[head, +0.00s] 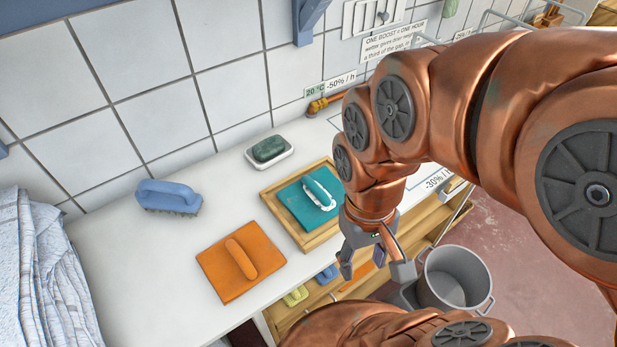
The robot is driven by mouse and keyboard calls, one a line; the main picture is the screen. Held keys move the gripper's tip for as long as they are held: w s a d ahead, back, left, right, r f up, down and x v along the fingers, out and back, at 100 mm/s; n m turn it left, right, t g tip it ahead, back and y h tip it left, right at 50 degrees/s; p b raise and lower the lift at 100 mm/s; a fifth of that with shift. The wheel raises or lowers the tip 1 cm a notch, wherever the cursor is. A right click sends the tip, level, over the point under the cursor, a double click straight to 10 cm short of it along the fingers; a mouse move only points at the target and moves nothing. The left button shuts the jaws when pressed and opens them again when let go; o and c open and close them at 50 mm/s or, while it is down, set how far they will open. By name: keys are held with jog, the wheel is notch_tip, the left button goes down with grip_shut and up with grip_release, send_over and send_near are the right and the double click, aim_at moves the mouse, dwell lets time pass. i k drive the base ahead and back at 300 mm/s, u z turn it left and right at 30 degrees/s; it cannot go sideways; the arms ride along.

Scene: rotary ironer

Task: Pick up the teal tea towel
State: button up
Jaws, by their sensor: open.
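The teal tea towel (296,212) lies flat as a folded square in a wooden tray (313,242) on the white counter. A rounded teal ridge or grip (319,192) with a ragged white edge sits on top of it. My gripper (374,268) is open and empty, with its fingers pointing down. In the picture it is to the lower right of the tray, near the counter's front edge, apart from the towel. My wrist lies just right of the tray and may hide a little of its right side.
An orange folded cloth (222,279) with a raised orange grip lies left of the tray. A blue brush (168,196) and a green bar in a white dish (268,152) stand behind. Striped linen (42,275) fills the left. A metal pot (453,278) is at right.

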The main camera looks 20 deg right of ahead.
aim_at(314, 199)
jog(key=u, duration=1.5)
jog(key=k, duration=1.15)
jog(key=z, duration=0.2)
jog(key=i, duration=0.5)
jog(key=u, duration=0.05)
